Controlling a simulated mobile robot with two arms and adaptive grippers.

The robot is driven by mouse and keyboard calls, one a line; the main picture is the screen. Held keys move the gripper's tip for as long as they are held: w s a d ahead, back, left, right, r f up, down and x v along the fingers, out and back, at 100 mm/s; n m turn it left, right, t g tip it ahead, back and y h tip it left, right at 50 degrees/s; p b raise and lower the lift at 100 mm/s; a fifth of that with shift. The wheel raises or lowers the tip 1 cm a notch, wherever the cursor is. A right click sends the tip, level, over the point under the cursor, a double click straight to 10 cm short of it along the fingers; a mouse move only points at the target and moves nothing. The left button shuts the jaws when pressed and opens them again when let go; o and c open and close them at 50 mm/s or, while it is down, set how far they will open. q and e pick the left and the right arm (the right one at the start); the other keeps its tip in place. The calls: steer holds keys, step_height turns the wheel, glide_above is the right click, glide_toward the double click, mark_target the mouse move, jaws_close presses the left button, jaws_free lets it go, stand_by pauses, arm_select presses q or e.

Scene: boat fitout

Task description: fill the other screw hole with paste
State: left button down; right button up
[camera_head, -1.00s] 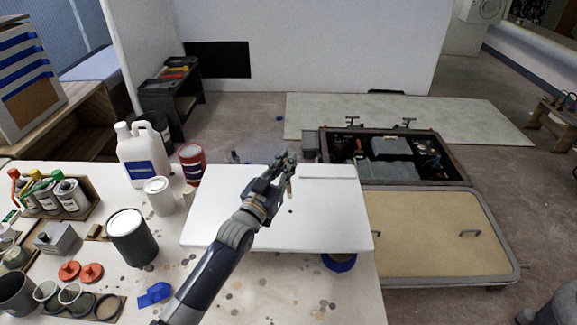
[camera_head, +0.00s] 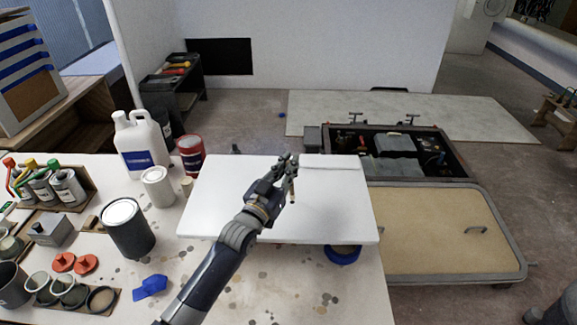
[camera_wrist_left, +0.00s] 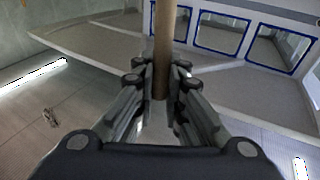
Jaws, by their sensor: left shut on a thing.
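My left gripper (camera_head: 288,168) is shut on a thin wooden stick (camera_head: 292,190) and holds it about upright over the white panel (camera_head: 235,215). In the left wrist view the stick (camera_wrist_left: 164,45) stands between the two closed fingers (camera_wrist_left: 160,88). The stick's lower, darker end is at or just above the panel's surface, right of its middle; I cannot tell if it touches. No screw hole shows clearly now; the stick's end covers the place where a small dark spot was. My right gripper is not in view.
The panel lies on a paint-spotted table (camera_head: 215,285), with a blue support (camera_head: 343,255) at its front edge. To the left stand a dark can (camera_head: 128,230), a white jug (camera_head: 140,145), a small white pot (camera_head: 158,188) and a red can (camera_head: 190,155). An open hatch (camera_head: 395,150) lies beyond.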

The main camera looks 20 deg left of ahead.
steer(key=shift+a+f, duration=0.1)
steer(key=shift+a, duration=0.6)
arm_select(q)
steer(key=shift+f, duration=0.25)
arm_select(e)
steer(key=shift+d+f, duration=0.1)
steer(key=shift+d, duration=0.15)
arm_select(q)
steer(key=shift+f, duration=0.15)
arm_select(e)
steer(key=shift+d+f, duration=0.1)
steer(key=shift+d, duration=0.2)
arm_select(q)
steer(key=shift+b, duration=0.3)
steer(key=shift+f, duration=0.2)
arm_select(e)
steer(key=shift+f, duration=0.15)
arm_select(q)
steer(key=shift+f, duration=0.1)
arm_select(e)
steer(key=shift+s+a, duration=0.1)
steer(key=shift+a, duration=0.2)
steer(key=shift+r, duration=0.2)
